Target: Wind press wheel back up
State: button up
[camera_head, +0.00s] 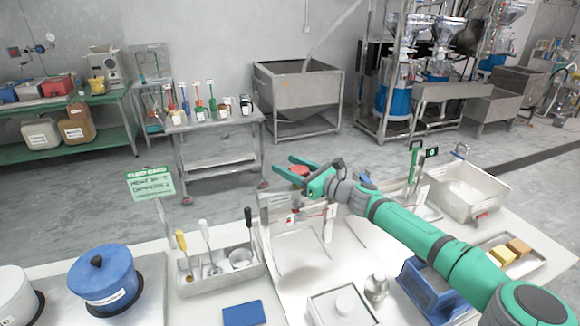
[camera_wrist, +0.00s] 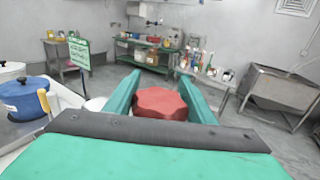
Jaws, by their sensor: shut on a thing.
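The red press wheel (camera_wrist: 160,105) is a lobed knob. In the wrist view it sits between the two green fingers of my gripper (camera_wrist: 160,82), near their base. In the head view my gripper (camera_head: 284,166) points left, with the red wheel (camera_head: 299,171) partly hidden between its fingers. My gripper is shut on the wheel. Below it stands the press frame (camera_head: 297,212), with pale upright panels on the white table. The wheel's shaft and the inside of the press are mostly hidden.
A tray of tools (camera_head: 220,272) stands left of the press, and a blue pot (camera_head: 103,277) is farther left. A blue bin (camera_head: 432,292) lies under my arm. A white tub (camera_head: 468,188) is at the right. A sign card (camera_head: 151,184) stands behind the pot.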

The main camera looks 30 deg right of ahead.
aim_at(308, 174)
jog(key=shift+d+r, duration=0.1)
jog(key=o, duration=1.1)
jog(key=shift+c, duration=0.2)
jog(key=v, duration=1)
jog(key=shift+s, duration=0.3)
jog(key=shift+d, duration=0.1)
jog(key=shift+w, duration=0.1)
